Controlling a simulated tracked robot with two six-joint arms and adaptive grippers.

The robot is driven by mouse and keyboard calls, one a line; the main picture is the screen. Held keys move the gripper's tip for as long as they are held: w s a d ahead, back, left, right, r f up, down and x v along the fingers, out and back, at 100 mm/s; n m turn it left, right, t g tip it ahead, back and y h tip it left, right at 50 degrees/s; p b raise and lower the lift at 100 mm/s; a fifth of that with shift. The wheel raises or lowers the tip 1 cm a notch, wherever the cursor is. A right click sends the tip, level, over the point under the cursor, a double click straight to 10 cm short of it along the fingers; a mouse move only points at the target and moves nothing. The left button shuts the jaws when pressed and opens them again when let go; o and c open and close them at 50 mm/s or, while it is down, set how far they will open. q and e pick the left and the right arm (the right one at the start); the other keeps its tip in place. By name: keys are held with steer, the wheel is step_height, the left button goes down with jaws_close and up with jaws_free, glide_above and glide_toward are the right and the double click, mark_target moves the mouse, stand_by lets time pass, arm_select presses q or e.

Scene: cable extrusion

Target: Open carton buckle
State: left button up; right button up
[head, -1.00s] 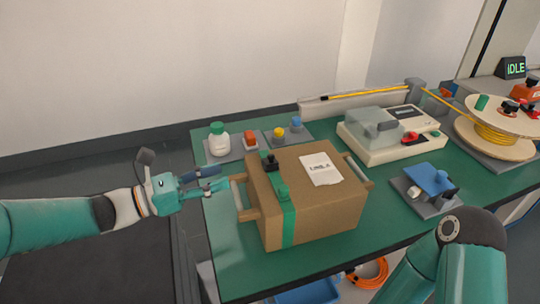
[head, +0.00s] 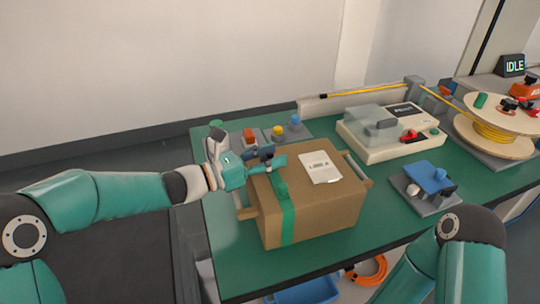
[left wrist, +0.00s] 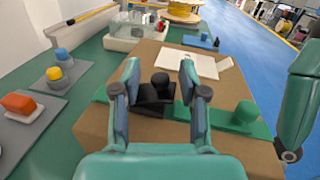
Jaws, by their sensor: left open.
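The brown carton (head: 328,212) stands on the green bench, with a green strap (head: 288,222) running over its top and down its front. The black buckle (left wrist: 154,96) with a round knob sits on the strap. In the left wrist view it lies between the two fingers of my left gripper (left wrist: 160,92), which is open, with a gap to either side. In the head view my left gripper (head: 272,158) is over the carton's back left top edge and mostly hides the buckle. A green knob (left wrist: 244,112) stands on the strap to the right. My right gripper is out of view.
A white label (head: 320,167) lies on the carton top. Wooden handles stick out at its sides. Small knobs on a grey plate (head: 268,135) stand behind, a machine (head: 390,132) back right, a blue fixture (head: 432,184) to the right.

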arm_select(q)
jaws_close()
steer(key=shift+a, duration=0.1)
